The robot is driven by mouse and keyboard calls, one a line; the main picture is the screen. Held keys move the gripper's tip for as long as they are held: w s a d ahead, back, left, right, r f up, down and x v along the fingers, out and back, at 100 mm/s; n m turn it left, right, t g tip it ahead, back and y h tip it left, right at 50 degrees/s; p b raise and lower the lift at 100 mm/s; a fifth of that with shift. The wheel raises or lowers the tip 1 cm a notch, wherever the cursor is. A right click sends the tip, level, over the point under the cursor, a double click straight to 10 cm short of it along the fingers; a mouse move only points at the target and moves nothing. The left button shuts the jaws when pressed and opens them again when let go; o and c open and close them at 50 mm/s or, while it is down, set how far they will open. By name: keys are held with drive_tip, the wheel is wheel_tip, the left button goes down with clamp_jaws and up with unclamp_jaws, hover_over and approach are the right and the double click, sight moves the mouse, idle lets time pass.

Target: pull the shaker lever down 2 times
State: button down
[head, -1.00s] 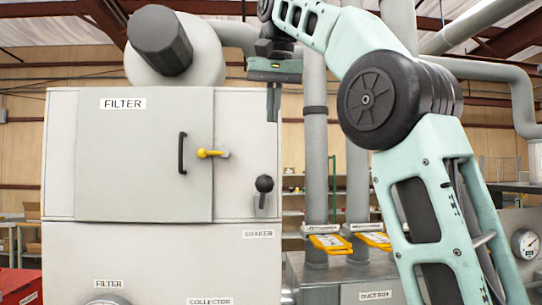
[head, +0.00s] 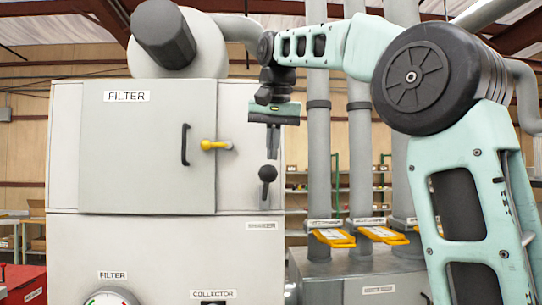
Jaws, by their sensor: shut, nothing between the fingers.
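The shaker lever (head: 267,173) is a short stem with a round black knob on the right part of the white filter cabinet (head: 240,195). Its knob is at the top, and the stem runs down to a small plate above the shaker label (head: 262,226). My gripper (head: 272,157) points down from the upper right, with its fingers together and empty. In the picture the fingertips are just above the knob. I cannot tell whether they touch it or how far in front of it they are.
The cabinet door has a black handle (head: 185,144) and a yellow latch (head: 215,145) left of the lever. Vertical grey pipes (head: 319,150) with yellow slide gates (head: 334,238) stand at the right above the duct box (head: 350,275).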

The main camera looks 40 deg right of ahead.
drive_tip(key=shift+s+a+f, duration=0.4)
drive_tip(key=shift+s+a, duration=0.2)
drive_tip(key=shift+s+a+f, duration=0.35)
drive_tip(key=shift+s+a, duration=0.2)
drive_tip(key=shift+f, duration=0.15)
